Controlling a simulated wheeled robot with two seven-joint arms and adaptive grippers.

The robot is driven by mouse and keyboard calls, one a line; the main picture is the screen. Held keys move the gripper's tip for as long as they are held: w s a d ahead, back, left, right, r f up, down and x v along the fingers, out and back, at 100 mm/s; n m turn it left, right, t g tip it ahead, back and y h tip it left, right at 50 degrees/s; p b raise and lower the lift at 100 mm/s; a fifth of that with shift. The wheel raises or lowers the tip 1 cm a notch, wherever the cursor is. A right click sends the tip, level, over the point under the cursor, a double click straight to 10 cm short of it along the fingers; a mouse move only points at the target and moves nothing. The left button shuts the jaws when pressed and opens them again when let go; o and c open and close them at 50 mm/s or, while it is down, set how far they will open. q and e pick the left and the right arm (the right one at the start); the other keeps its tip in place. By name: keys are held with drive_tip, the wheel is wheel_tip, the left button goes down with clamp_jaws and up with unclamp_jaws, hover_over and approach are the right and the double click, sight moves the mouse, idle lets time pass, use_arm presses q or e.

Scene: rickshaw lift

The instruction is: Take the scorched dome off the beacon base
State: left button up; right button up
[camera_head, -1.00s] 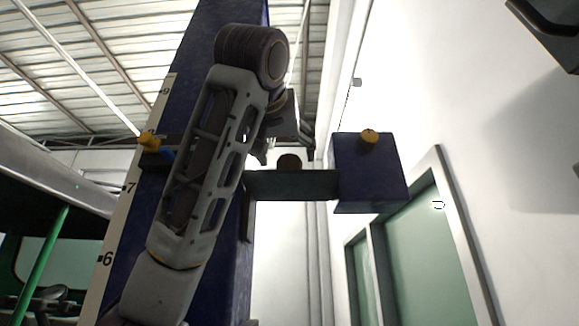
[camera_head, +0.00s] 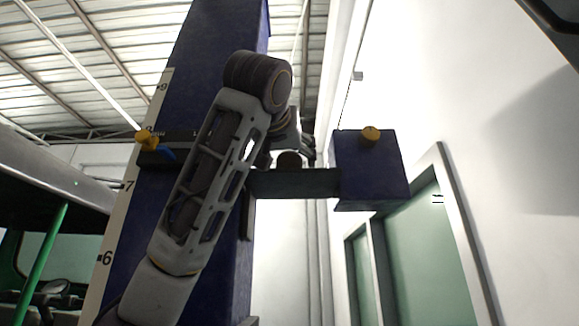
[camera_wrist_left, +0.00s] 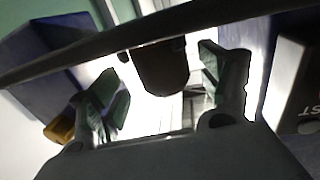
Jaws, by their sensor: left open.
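The dome (camera_head: 289,160) is a small dark brown rounded piece on a dark bracket (camera_head: 295,184) that juts right from the blue column. I cannot clearly tell a separate beacon base. My left gripper (camera_head: 306,150) is beside the dome, mostly hidden behind my own arm. In the left wrist view, the open fingers of the left gripper (camera_wrist_left: 160,58) stand on either side of the dome (camera_wrist_left: 162,75), with bright gaps between them and it. The bracket (camera_wrist_left: 75,58) crosses above it in that picture. My right gripper is not in view.
A blue box (camera_head: 370,172) with a yellow knob (camera_head: 370,134) is at the bracket's right end. Another yellow knob (camera_head: 148,138) is at the left of the blue column (camera_head: 215,65), which has a numbered scale. A white wall with green panels is right.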

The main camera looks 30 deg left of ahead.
sight(287, 158)
use_arm(q)
drive_tip(key=x, duration=0.1)
drive_tip(key=p+x, duration=0.1)
drive_tip(key=shift+w+a+r, duration=0.1)
drive_tip(key=shift+w+a, duration=0.05)
drive_tip(key=shift+a, duration=0.15)
drive_tip(key=shift+w+a, duration=0.1)
drive_tip(key=shift+w, duration=0.4)
drive_tip(key=c, duration=1.1)
drive_tip(key=shift+r, duration=0.1)
drive_tip(key=shift+r, duration=4.8)
